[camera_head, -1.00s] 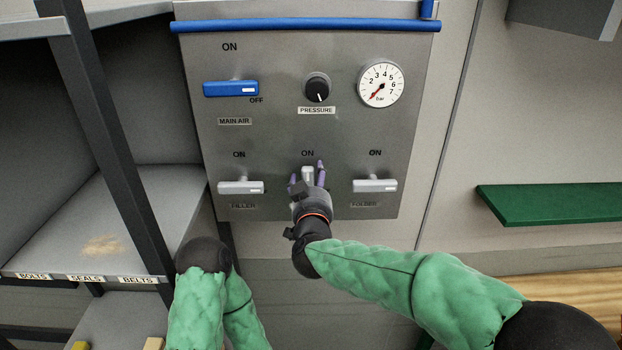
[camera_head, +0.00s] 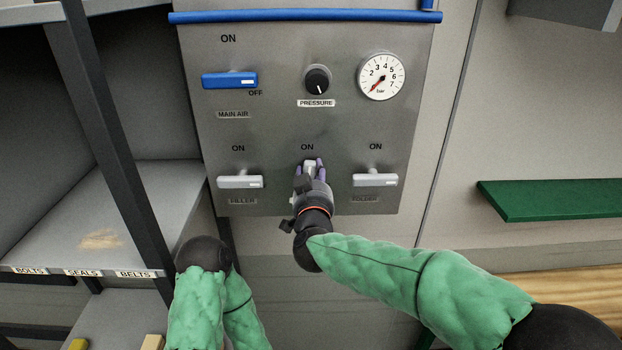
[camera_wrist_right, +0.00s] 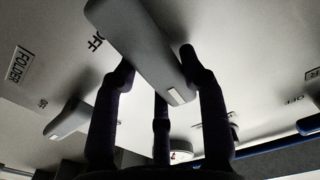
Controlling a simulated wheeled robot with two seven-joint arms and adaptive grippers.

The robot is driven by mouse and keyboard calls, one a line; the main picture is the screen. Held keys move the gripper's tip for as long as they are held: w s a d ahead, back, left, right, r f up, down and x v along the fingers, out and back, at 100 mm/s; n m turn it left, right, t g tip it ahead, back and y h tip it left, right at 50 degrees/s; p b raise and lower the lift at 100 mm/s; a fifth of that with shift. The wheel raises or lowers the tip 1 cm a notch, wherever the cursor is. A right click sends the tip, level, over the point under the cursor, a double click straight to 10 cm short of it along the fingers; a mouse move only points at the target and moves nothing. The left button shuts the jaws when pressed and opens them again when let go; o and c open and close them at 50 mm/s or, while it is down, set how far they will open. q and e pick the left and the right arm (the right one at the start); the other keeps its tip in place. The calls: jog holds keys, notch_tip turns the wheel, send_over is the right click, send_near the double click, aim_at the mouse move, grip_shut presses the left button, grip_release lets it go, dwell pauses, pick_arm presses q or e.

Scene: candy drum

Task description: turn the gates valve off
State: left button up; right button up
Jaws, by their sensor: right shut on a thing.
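The middle valve handle (camera_head: 310,164) of the lower row is light grey and stands upright, pointing to the ON mark above it. Its name label is hidden behind my right gripper (camera_head: 309,172), so I cannot read it as the gates valve. The gripper's purple fingers are shut on the handle, one on each side. In the right wrist view the grey handle (camera_wrist_right: 140,45) lies between the fingers, its white-marked end showing. My left arm shows at lower left; its gripper is not in view.
The filler handle (camera_head: 240,182) and folder handle (camera_head: 375,180) lie sideways close on either side. Above are the blue main air handle (camera_head: 230,80), a pressure knob (camera_head: 317,79) and a gauge (camera_head: 381,77). A shelf (camera_head: 150,215) stands left, a green ledge (camera_head: 550,199) right.

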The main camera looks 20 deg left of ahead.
jog(key=m+b, duration=0.2)
jog(key=m, duration=0.1)
jog(key=m+b, duration=0.1)
jog(key=b, duration=0.1)
jog(key=shift+w+d+f, duration=0.1)
jog(key=shift+d+f, duration=0.2)
jog(key=shift+f, duration=0.05)
jog(key=m+b, duration=0.2)
jog(key=f+m+b, duration=0.1)
jog(key=m+b, duration=0.1)
jog(key=m, duration=0.1)
jog(key=m+b, duration=0.2)
jog(key=m, duration=0.1)
jog(key=shift+w+d+f+b, duration=0.1)
jog(key=shift+d+f+b, duration=0.1)
jog(key=shift+d+b, duration=0.15)
jog(key=shift+a+f+m+b, duration=0.15)
jog(key=shift+m+b, duration=0.55)
jog(key=shift+m, duration=0.4)
jog(key=shift+f+m+b, duration=0.15)
jog(key=shift+m+b, duration=0.5)
jog(key=shift+m, duration=0.45)
jog(key=o, duration=1.2)
jog(key=shift+c, duration=0.2)
